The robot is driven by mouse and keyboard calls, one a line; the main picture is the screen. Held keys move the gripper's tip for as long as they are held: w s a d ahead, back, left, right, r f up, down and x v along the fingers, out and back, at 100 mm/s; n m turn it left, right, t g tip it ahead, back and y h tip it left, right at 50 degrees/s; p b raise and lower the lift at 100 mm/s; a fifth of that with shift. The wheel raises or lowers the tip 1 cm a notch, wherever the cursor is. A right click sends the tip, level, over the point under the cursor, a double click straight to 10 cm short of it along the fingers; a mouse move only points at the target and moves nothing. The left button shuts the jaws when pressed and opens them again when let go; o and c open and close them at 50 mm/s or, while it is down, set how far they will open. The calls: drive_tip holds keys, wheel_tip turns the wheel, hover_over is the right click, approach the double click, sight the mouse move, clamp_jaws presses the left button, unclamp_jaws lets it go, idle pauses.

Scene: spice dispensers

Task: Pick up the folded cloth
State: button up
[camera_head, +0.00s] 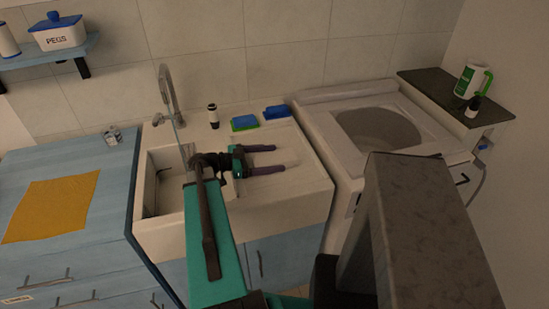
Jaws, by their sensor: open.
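A flat orange-yellow cloth (52,208) lies on the blue counter at the left. I cannot tell whether it is folded. My gripper (279,158) is open and empty, its two dark fingers pointing right over the ribbed drainboard of the white sink. It is well to the right of the orange cloth. A small blue item (277,112) lies behind the gripper at the sink's back edge; I cannot tell whether it is a folded cloth or a sponge. A green and blue sponge-like block (244,122) lies to its left.
The sink basin (164,170) has a tall faucet (168,92) behind it. A dark bottle (213,115) stands on the back ledge. A glass jar (112,136) stands on the blue counter (105,170). A white washing machine (350,130) is at the right.

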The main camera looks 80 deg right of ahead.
sight(275, 157)
drive_tip(key=shift+s+d+f, duration=0.1)
drive_tip(key=shift+s+d, duration=0.2)
drive_tip(key=shift+s, duration=0.3)
drive_tip(key=shift+c, duration=0.4)
drive_tip(key=c, duration=1.1)
drive_tip(key=shift+r+b, duration=0.75)
drive_tip(key=shift+r, duration=0.85)
drive_tip(key=shift+w+f+b+v, duration=0.1)
drive_tip(key=shift+f+b+v, duration=0.5)
drive_tip(key=shift+v, duration=2.4)
drive_tip(key=shift+w+f+b+v, duration=0.1)
drive_tip(key=shift+f+b+v, duration=0.5)
drive_tip(key=shift+v, duration=2.35)
drive_tip(key=shift+f+b+v, duration=0.1)
drive_tip(key=shift+b+v, duration=0.9)
drive_tip(key=shift+v, duration=2)
